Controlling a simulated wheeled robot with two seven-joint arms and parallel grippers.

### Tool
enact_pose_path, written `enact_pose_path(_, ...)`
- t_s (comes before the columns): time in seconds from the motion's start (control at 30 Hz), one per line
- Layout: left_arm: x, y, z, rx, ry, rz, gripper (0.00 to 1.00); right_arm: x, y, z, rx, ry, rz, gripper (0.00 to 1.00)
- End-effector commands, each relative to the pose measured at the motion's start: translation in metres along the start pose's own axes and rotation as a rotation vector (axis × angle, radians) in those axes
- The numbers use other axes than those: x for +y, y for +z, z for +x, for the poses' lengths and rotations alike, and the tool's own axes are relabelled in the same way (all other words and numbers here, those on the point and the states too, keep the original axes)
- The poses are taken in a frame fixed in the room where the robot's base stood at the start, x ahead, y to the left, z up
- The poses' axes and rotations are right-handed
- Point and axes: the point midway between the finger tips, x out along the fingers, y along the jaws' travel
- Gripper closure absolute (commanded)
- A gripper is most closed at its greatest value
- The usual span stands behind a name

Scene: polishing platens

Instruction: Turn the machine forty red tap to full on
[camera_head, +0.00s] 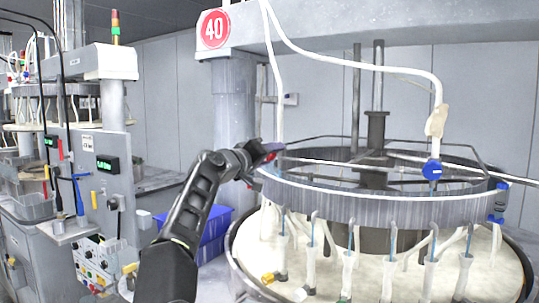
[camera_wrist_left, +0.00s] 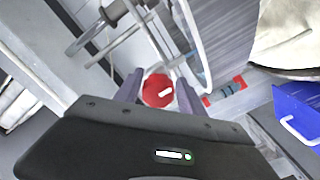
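The red tap (camera_wrist_left: 158,92) is a round red knob with a white bar across its face, seen between my left gripper's fingers in the left wrist view. My left gripper (camera_wrist_left: 159,78) is open, with one finger on each side of the tap; whether either finger touches it I cannot tell. In the head view my left gripper (camera_head: 270,150) is at the left rim of the big grey ring (camera_head: 370,207) of the machine marked with the red 40 sign (camera_head: 214,30). It hides most of the tap there. My right gripper is in neither view.
A blue fitting (camera_head: 498,203) is at the ring's right. A blue crate (camera_head: 212,228) stands behind my left arm. Control panels (camera_head: 106,166) stand at the left. White tubes hang below the ring.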

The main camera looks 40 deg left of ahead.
Motion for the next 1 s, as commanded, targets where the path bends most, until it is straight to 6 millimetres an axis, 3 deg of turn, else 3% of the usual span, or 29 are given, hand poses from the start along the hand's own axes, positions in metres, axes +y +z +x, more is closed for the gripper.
enact_pose_path(0.13,0.001,-0.001,-0.001,0.003,0.001,-0.001,0.41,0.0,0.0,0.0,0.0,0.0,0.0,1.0)
enact_pose_path(0.47,0.001,-0.002,-0.005,0.006,0.002,-0.001,0.41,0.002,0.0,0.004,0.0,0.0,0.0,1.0)
enact_pose_path(0.8,-0.003,0.002,-0.053,0.008,0.001,0.0,0.41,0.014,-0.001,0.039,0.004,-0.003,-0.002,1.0)
enact_pose_path(1.0,-0.001,0.0,-0.076,0.004,0.001,-0.001,0.41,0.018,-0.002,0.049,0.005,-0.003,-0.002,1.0)
